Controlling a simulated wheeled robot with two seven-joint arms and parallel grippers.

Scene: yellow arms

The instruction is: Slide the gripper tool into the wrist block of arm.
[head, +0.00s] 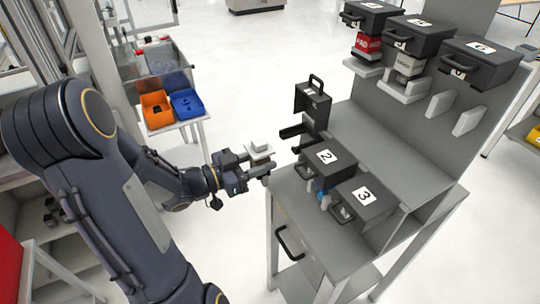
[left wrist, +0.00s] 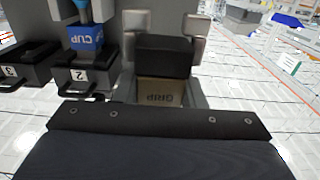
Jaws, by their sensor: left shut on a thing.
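My left gripper (head: 258,166) is shut on the gripper tool (head: 261,149), just left of the grey tool stand. In the left wrist view the tool (left wrist: 163,93) shows a black block and a tan face marked GRIP. The gripper's two grey fingertips (left wrist: 166,24) are on either side of the block. In the head view the tool appears as a small pale piece at the fingertips, with open floor around it. I cannot make out the arm's wrist block in either view. My right gripper is not in view.
The stand (head: 385,145) holds black boxes 2 (head: 326,160) and 3 (head: 363,196). An upright black holder with a handle (head: 312,104) stands behind them. More numbered boxes (head: 420,35) sit above. Orange (head: 156,108) and blue (head: 187,104) bins are on the left. Clear floor lies between.

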